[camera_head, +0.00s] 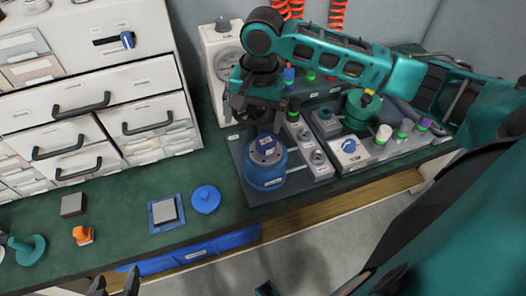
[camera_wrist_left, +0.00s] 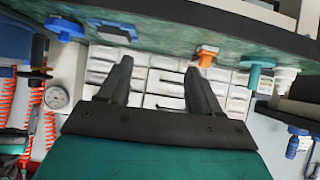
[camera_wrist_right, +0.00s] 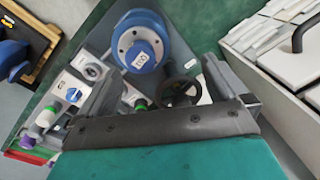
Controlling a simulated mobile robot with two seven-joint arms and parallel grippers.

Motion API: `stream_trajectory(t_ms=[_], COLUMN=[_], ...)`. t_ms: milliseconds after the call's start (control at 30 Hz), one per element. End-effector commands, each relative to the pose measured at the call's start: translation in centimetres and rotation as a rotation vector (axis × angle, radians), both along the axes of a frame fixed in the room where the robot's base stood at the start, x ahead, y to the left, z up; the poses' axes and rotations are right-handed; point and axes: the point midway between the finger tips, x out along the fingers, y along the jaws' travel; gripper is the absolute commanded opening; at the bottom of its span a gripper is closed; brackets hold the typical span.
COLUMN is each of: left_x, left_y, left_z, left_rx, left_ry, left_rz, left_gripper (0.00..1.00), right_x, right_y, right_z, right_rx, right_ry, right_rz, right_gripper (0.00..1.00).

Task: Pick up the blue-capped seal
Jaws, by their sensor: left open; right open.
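A blue cylinder (camera_head: 264,172) with a grey ring on top stands upright on a grey plate on the bench. In the right wrist view its top shows a small labelled blue cap (camera_wrist_right: 140,53) in the middle of the ring. A small blue-topped piece (camera_head: 289,74) stands farther back; I cannot tell which one is the blue-capped seal. My right gripper (camera_head: 257,118) is open and points down above the cylinder, with nothing visible between its fingers (camera_wrist_right: 165,70). My left gripper (camera_head: 116,284) is open and empty in front of the bench edge; its fingers show in the left wrist view (camera_wrist_left: 158,72).
Several green-banded pieces (camera_head: 383,134) stand right of the cylinder, beside a teal device (camera_head: 360,107). A gauge box (camera_head: 222,60) stands behind. A blue disc (camera_head: 206,199), framed square (camera_head: 165,213), orange piece (camera_head: 82,235) and teal handle (camera_head: 28,248) lie left. Drawers (camera_head: 85,110) back the bench.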

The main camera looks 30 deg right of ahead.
Motion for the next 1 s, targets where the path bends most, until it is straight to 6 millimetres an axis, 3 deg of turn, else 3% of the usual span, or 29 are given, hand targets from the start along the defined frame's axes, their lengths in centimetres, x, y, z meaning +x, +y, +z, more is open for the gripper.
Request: stream_trajectory(t_ms=[100,233,600,867,1000], left_x=[0.1,0.3,0.8,0.9,0.9], left_y=[-0.3,-0.4,-0.8,-0.9,-0.9], left_z=[-0.1,-0.1,-1.0,-1.3,-2.4], left_rx=[-0.004,-0.006,-0.015,-0.016,-0.016], left_ry=[-0.003,-0.008,-0.012,-0.018,-0.017], left_rz=[-0.006,-0.008,-0.016,-0.016,-0.016], left_gripper=[0.64,0.64,0.64,0.64,0.64], right_x=[-0.4,-0.7,-0.7,-0.8,-0.9], right_y=[-2.0,-2.8,-2.8,-2.8,-2.9], right_z=[1.4,1.5,-4.8,-6.4,-8.3], right_rx=[-0.054,-0.076,-0.076,-0.075,-0.076], right_ry=[0.052,0.077,0.078,0.077,0.077], right_rz=[-0.089,-0.128,-0.130,-0.128,-0.129], right_gripper=[1.00,1.00,1.00,1.00,1.00])
